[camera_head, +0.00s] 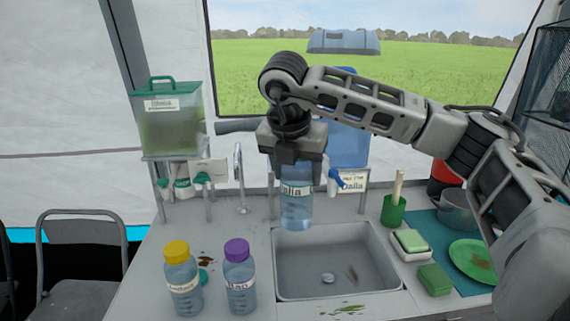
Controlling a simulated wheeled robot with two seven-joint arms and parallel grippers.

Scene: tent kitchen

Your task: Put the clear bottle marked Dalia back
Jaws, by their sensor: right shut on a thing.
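My right gripper (291,158) points down and is shut on the top of a clear bottle (297,211). The bottle hangs upright at the back left of the sink, and its label reads "alia" where it shows. The gripper hides the bottle's top. Behind it to the right stands a blue water container (349,146) with a blue tap, partly hidden by my arm. My left gripper is not in view.
The steel sink (385,281) is below. A yellow-capped bottle (182,281) and a purple-capped bottle (239,278) stand left of it. A green-lidded dispenser (168,128) and a tap (239,180) are behind. A green sponge (434,280) and plate (474,262) lie right.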

